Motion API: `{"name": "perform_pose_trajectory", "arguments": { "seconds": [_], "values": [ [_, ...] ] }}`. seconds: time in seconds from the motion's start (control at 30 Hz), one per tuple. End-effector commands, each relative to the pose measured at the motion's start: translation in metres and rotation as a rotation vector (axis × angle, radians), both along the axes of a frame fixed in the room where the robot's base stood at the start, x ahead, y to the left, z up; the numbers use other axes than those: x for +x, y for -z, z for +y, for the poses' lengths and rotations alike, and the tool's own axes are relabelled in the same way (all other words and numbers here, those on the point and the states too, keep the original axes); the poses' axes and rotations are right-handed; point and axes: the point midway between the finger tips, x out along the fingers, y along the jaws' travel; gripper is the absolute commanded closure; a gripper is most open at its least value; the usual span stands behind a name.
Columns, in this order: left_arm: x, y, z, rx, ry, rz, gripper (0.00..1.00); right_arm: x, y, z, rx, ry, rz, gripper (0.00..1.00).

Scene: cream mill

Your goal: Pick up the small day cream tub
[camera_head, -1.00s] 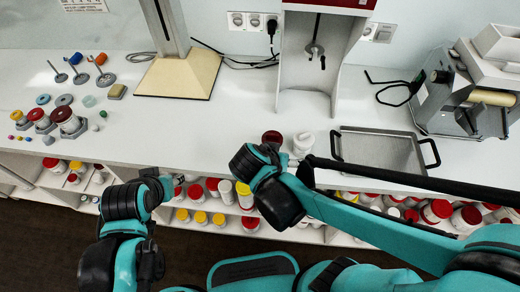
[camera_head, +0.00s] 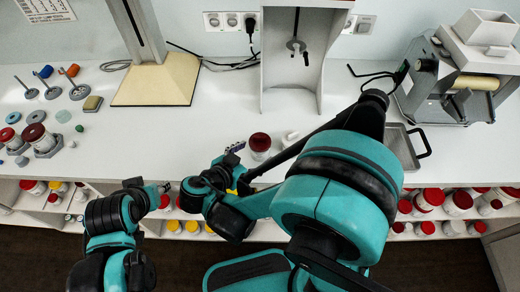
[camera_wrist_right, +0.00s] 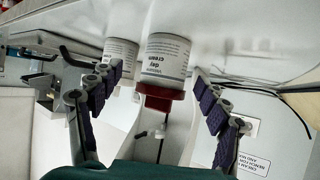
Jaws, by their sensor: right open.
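A white tub with a dark red lid (camera_head: 260,142) stands on the white counter near its front edge. In the right wrist view this tub (camera_wrist_right: 166,62) appears upside down, its label seeming to read "Gel cream". A second white tub (camera_wrist_right: 121,52) with a printed label is beside it, its lid hidden; I cannot tell which is the day cream tub. My right gripper (camera_head: 240,164) is open at the front left of the red-lidded tub; its fingers (camera_wrist_right: 156,72) frame that tub without visible contact. My left gripper (camera_head: 162,188) is low at the counter's front edge, its jaws unclear.
A metal tray (camera_head: 402,150) lies to the right, partly behind my right arm. A white stand (camera_head: 292,72) rises behind the tubs, and a roller machine (camera_head: 460,85) is at the back right. Shelves below hold several tubs.

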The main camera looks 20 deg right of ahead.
Motion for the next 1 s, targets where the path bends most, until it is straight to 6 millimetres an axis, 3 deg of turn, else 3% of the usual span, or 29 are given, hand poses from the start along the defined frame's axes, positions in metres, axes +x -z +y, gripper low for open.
{"name": "perform_pose_trajectory", "arguments": {
  "seconds": [0.3, 0.57, 0.8, 1.0],
  "values": [
    [0.000, 0.019, 0.000, 0.000, 0.000, 0.000, 0.60, 0.030, 0.021, -0.026, 0.000, 0.001, 0.001, 0.24],
    [0.000, 0.019, 0.000, 0.000, 0.000, 0.000, 0.60, 0.031, 0.021, -0.028, 0.001, -0.001, 0.001, 0.24],
    [0.000, 0.019, 0.000, 0.000, 0.000, 0.000, 0.60, 0.031, 0.021, -0.028, 0.001, -0.001, 0.001, 0.80],
    [0.000, 0.019, 0.000, 0.000, 0.000, 0.000, 0.60, 0.031, 0.021, -0.028, 0.001, -0.001, 0.002, 0.80]
  ]
}}
